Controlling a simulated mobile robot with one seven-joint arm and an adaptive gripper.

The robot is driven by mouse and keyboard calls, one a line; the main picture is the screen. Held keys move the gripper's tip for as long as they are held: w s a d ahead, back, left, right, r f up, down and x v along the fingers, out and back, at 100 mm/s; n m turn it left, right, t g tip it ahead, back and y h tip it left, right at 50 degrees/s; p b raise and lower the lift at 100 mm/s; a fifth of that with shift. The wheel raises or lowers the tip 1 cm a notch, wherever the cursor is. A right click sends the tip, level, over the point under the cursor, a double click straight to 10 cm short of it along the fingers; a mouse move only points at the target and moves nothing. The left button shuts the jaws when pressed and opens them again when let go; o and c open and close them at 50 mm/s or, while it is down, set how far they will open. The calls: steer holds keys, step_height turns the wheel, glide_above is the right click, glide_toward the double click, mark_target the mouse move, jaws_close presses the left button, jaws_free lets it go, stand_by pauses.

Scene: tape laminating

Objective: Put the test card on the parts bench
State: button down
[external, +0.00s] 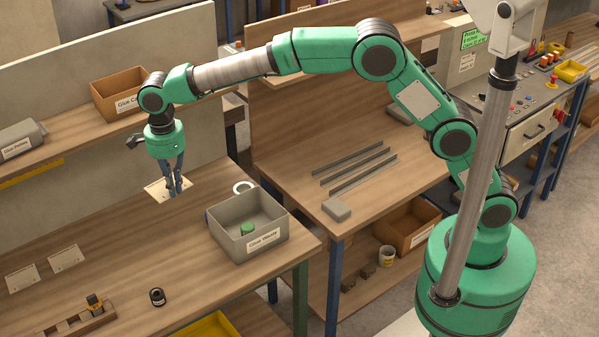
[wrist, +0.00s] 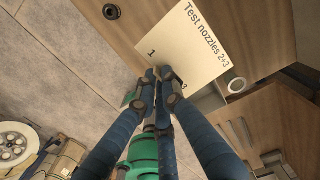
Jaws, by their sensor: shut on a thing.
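The test card (external: 157,191) is a cream sheet in the external view. The wrist view shows it large (wrist: 186,50), printed "Test nozzles 2+3" with a "1" and a "3" near its edge. My gripper (external: 174,191) points down, its blue fingers shut on the edge of the card; in the wrist view the fingertips (wrist: 161,76) meet at that edge and hide part of it. The card appears held above the left wooden bench (external: 130,252). No label in view says which bench is the parts bench; a second bench (external: 290,165) stands to the right.
On the left bench are a grey "Glue Waste" bin (external: 237,242) with a green item inside, a white ring (external: 243,187), two cards (external: 65,258), a dark cylinder (external: 157,296) and a wooden rack (external: 85,322). Metal strips (external: 355,167) and a grey block (external: 337,210) lie on the right bench.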

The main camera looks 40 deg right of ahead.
steer(key=w+d+r+m+p, duration=0.1)
steer(key=w+d, duration=0.3)
steer(key=d, duration=0.6)
steer(key=w+d+m, duration=0.2)
steer(key=w+d, duration=0.2)
steer(key=d, duration=0.6)
steer(key=w+d+r+m+p, duration=0.1)
steer(key=w+d, duration=0.3)
steer(key=d, duration=0.6)
steer(key=s+d+m+p, duration=0.25)
steer(key=d+m, duration=0.25)
steer(key=d, duration=2.7)
steer(key=s+d+f+m+p, duration=0.2)
steer(key=s+d+m, duration=0.4)
steer(key=s+d, duration=2.05)
step_height(320, 180, down, 24)
steer(key=shift+s+a, duration=0.15)
steer(key=shift+a, duration=0.3)
